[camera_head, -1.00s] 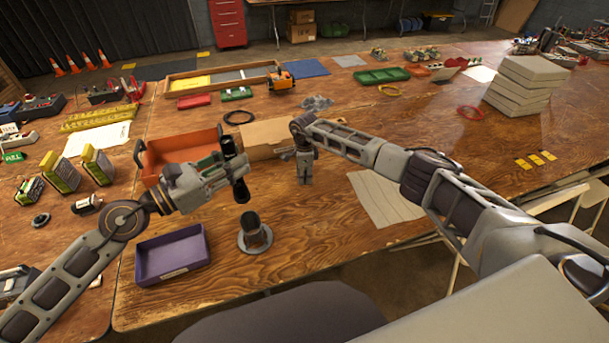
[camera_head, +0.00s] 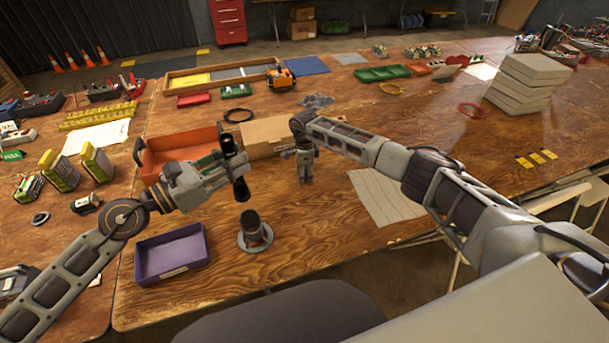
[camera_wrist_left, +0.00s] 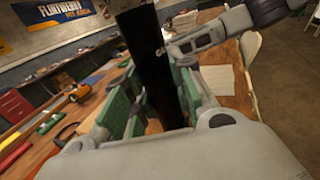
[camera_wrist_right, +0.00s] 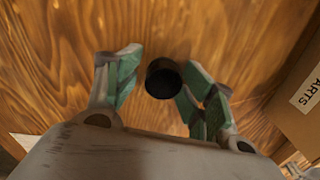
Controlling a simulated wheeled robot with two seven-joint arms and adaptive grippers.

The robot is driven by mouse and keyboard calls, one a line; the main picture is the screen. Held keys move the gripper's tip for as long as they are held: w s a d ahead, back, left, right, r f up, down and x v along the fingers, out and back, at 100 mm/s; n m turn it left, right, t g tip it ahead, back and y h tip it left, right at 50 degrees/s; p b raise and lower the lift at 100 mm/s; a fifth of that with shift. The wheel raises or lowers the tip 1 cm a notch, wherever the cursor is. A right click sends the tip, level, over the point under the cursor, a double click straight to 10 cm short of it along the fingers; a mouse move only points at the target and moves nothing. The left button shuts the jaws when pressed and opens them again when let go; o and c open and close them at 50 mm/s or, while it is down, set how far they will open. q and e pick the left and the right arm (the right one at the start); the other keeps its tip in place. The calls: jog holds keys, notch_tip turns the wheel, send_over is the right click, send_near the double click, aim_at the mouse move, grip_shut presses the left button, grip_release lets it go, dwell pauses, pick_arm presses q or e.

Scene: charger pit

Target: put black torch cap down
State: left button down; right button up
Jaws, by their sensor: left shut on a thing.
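The black torch cap (camera_wrist_right: 164,78) is a short dark cylinder in the right wrist view, between the fingertips of my right gripper (camera_wrist_right: 160,82). It appears to be on the wooden table, closer to the right-hand finger; whether it touches that finger is unclear. The fingers are spread apart. In the head view my right gripper (camera_head: 304,172) points down low over the table, and the cap is hidden. My left gripper (camera_head: 232,172) is shut on a long black torch body (camera_head: 241,188), held upright above the table; it also fills the middle of the left wrist view (camera_wrist_left: 150,70).
A dark object on a round grey base (camera_head: 252,232) stands below the left gripper. A purple tray (camera_head: 172,254), an orange bin (camera_head: 180,150) and a cardboard box (camera_head: 270,132) are nearby. A paper sheet (camera_head: 385,195) lies right of the right gripper, with clear wood around.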

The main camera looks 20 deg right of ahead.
notch_tip(320, 180, up, 12)
jog(key=shift+r, duration=0.15)
dwell(0.4)
